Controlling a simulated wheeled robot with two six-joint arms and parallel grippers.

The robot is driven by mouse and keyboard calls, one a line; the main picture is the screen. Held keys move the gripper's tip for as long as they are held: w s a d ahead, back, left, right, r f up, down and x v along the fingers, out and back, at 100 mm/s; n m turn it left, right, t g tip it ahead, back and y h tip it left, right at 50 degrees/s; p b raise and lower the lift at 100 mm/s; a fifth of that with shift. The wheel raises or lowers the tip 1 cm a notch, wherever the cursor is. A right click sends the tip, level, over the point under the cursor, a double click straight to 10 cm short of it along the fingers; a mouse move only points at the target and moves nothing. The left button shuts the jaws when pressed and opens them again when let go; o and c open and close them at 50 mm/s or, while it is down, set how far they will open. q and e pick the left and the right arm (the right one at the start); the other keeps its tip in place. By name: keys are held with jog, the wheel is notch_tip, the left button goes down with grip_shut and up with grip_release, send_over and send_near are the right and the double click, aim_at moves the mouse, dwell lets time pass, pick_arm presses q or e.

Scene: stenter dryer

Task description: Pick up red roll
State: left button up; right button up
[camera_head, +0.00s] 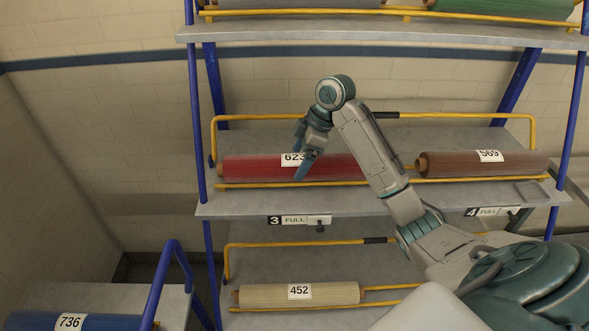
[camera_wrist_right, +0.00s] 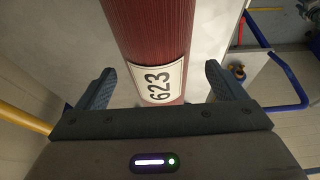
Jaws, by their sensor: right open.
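The red roll (camera_head: 249,168) lies lengthwise on the middle shelf, behind a yellow rail, with a white label reading 623. My right gripper (camera_head: 303,150) is in front of the roll near its label, fingers pointing down and hiding part of it. In the right wrist view the red roll (camera_wrist_right: 152,30) runs between the two open fingers of my right gripper (camera_wrist_right: 158,88), its 623 label just ahead of the palm. The fingers stand apart on both sides, with gaps to the roll. My left gripper is not in view.
A brown roll (camera_head: 487,163) marked 569 lies to the right on the same shelf. A tan roll (camera_head: 270,296) marked 452 lies on the shelf below. Yellow rails (camera_head: 300,183) and blue posts (camera_head: 196,120) border the shelf. A blue roll (camera_head: 40,321) is at lower left.

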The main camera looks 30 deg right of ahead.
aim_at(295, 165)
jog(key=shift+p+x, duration=0.55)
jog(key=shift+x, duration=0.65)
jog(key=shift+w+a+f, duration=0.1)
jog(key=shift+w+f, duration=0.05)
jog(key=shift+f, duration=0.4)
jog(key=shift+w, duration=0.1)
jog(key=shift+c, duration=1.2)
jog(key=c, duration=1.1)
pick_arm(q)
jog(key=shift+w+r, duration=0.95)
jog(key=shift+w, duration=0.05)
pick_arm(e)
jog(key=shift+c, duration=0.9)
